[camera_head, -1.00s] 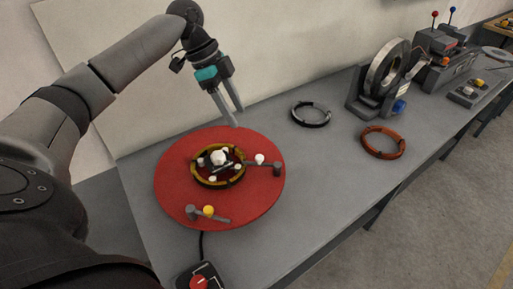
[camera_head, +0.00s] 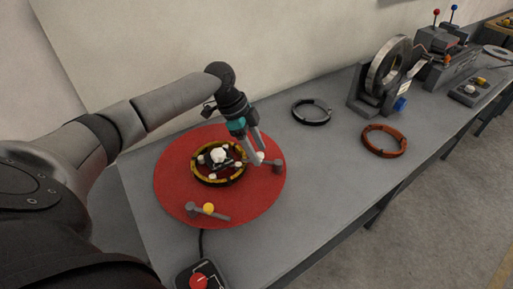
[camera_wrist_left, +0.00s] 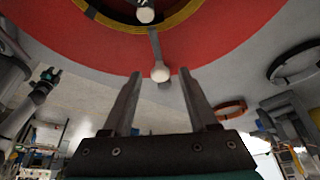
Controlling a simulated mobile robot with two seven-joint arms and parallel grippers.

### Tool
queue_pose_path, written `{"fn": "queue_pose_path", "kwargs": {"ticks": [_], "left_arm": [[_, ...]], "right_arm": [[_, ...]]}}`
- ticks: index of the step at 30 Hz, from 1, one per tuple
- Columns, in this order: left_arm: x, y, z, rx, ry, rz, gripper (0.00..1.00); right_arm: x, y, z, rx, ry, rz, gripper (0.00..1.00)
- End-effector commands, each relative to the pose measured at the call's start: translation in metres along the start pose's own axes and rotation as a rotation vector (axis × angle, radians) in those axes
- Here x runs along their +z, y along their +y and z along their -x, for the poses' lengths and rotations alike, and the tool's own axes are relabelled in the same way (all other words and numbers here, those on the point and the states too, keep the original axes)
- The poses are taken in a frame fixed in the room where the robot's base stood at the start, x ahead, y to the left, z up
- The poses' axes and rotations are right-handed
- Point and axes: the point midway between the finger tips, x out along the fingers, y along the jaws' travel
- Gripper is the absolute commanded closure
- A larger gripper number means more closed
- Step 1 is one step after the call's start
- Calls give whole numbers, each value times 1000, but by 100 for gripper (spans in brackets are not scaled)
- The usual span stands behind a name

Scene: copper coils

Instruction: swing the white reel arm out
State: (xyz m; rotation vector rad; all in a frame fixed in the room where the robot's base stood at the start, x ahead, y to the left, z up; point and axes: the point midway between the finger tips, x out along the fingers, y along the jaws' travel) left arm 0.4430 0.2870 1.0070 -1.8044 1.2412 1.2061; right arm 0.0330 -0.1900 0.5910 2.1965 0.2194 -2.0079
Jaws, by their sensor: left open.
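The white reel arm is a short grey bar with a white knob (camera_head: 260,155), lying across the right side of the red round plate (camera_head: 175,160) from a dark post (camera_head: 277,166) at its rim. My left gripper (camera_head: 256,163) is open, with its fingertips right at the knob. In the left wrist view the knob (camera_wrist_left: 160,73) shows between and beyond the two open fingers (camera_wrist_left: 160,90); I cannot tell whether they touch it. A similar bar with a yellow knob (camera_head: 208,208) lies at the plate's front. My right gripper (camera_wrist_left: 49,75) shows small in the left wrist view.
A black and gold ring (camera_head: 205,181) with white knobs sits on the plate. A dark coil (camera_head: 311,112) and a copper coil (camera_head: 384,141) lie to the right. A grey ring stand (camera_head: 371,101) is behind. A box with a red button (camera_head: 199,281) is in front.

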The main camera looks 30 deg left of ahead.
Motion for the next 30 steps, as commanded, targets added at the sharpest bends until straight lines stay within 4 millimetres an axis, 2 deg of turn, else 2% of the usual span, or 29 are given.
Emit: {"fn": "queue_pose_path", "kwargs": {"ticks": [3,18,30], "left_arm": [[0,0,0,0,0,0,42],[0,0,0,0,0,0,98],[0,0,1,0,0,0,100]], "right_arm": [[0,0,0,0,0,0,50],[-1,0,0,0,1,0,50],[-2,-1,0,-1,2,0,50]]}}
